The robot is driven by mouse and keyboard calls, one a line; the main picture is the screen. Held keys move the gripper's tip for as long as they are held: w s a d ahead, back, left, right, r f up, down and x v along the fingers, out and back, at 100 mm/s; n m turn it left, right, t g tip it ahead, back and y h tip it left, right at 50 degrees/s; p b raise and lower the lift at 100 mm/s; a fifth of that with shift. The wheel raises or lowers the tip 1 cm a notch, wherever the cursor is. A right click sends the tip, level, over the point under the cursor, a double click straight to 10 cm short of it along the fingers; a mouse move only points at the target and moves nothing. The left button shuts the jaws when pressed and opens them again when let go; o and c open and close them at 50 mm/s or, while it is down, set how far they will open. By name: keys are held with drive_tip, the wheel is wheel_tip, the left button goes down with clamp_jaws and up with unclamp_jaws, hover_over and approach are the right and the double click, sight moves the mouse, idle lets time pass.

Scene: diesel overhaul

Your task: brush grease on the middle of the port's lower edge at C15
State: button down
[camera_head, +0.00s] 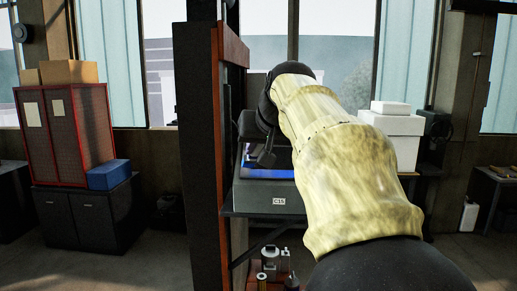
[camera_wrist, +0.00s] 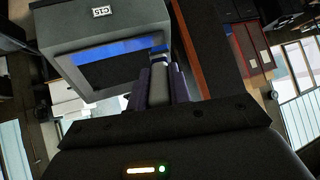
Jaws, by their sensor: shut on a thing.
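The grey box marked C15 (camera_head: 275,202) stands on a shelf ahead of me, its blue-lit port (camera_head: 268,173) above the label. In the wrist view the box (camera_wrist: 70,35) appears turned over, with a blue strip (camera_wrist: 105,50) along the port edge nearest the label (camera_wrist: 102,12). My gripper (camera_wrist: 160,83) is shut on a slim light-handled tool, seemingly the brush (camera_wrist: 158,92). Its small blue-and-dark tip (camera_wrist: 159,50) appears near the right end of the blue strip. I cannot tell whether it touches. In the head view my arm partly hides the port and the tool.
A dark post with a red-brown edge (camera_head: 232,50) stands close left of the box. White boxes (camera_head: 391,135) are behind my arm to the right. Small bottles and jars (camera_head: 275,262) stand on a lower surface. A red cabinet (camera_head: 68,130) is at far left.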

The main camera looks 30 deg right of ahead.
sight(255, 161)
drive_tip(key=shift+s+a+r+p, duration=0.3)
drive_tip(key=shift+s+r, duration=0.1)
drive_tip(key=shift+r, duration=0.2)
drive_tip(key=shift+s+a+r+p, duration=0.25)
drive_tip(key=shift+s+r, duration=0.1)
drive_tip(key=shift+r, duration=0.2)
drive_tip(key=shift+d, duration=0.1)
drive_tip(key=shift+s+a+r+p, duration=0.3)
drive_tip(key=shift+s+r+p, duration=0.1)
drive_tip(key=shift+r, duration=0.2)
drive_tip(key=shift+s+a+r+p, duration=0.25)
drive_tip(key=shift+s+r+p, duration=0.1)
drive_tip(key=shift+r, duration=0.2)
drive_tip(key=shift+w+f, duration=0.1)
drive_tip(key=shift+w+d+f+b, duration=0.45)
drive_tip(key=shift+w+f+b, duration=0.15)
drive_tip(key=shift+f, duration=0.4)
drive_tip(key=shift+w+d+f+b, duration=0.45)
drive_tip(key=shift+w+f+b, duration=0.2)
drive_tip(key=shift+f, duration=0.3)
drive_tip(key=shift+w+d+f+b, duration=0.45)
drive_tip(key=shift+w+f+b, duration=0.15)
drive_tip(key=shift+f, duration=0.4)
drive_tip(key=shift+w+d+f, duration=0.2)
drive_tip(key=shift+w+f, duration=0.15)
drive_tip(key=shift+f, duration=0.2)
drive_tip(key=shift+s+d, duration=0.1)
